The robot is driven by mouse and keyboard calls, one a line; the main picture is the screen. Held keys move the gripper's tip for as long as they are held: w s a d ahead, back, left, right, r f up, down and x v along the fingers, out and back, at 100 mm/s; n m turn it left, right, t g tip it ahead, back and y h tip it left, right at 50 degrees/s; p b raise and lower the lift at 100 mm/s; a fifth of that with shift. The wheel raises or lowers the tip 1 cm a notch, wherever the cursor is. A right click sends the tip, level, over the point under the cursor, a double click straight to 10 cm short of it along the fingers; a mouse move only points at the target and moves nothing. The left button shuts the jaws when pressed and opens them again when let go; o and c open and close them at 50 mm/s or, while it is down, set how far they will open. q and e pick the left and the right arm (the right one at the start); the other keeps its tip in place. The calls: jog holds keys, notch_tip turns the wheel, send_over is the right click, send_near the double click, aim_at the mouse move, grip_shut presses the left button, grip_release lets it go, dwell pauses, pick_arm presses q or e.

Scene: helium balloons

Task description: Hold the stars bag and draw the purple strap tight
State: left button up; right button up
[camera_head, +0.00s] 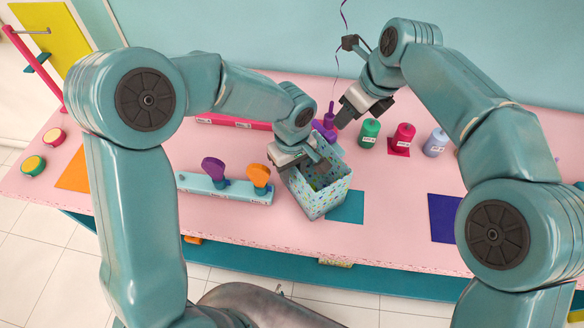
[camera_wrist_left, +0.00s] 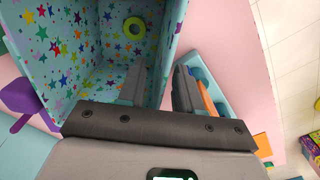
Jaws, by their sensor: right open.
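The stars bag (camera_head: 328,196) is an open teal box with coloured stars, standing mid-table at an angle. My left gripper (camera_head: 318,160) is at its rim. In the left wrist view, one finger is inside the bag (camera_wrist_left: 62,42) and one outside, with the wall between them, looking close against it. A purple spool-like piece (camera_head: 326,124) stands just behind the bag, partly hidden. A thin purple ribbon (camera_head: 344,14) rises above it; I cannot tell whether this is the strap. My right gripper (camera_head: 343,115) is open and empty, above and right of the purple piece.
Green (camera_head: 369,133), red (camera_head: 402,138) and pale blue (camera_head: 436,143) spools stand behind right. A pale blue rack (camera_head: 235,193) with purple and orange paddles is left of the bag. Teal (camera_head: 346,207) and dark blue (camera_head: 444,217) squares lie on the pink table, with clear room between them.

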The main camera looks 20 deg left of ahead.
pick_arm(q)
jog(key=shift+w, duration=0.15)
grip_shut()
jog(key=shift+o, duration=0.5)
grip_release()
notch_tip(320, 180, up, 12)
jog(key=shift+f, duration=0.1)
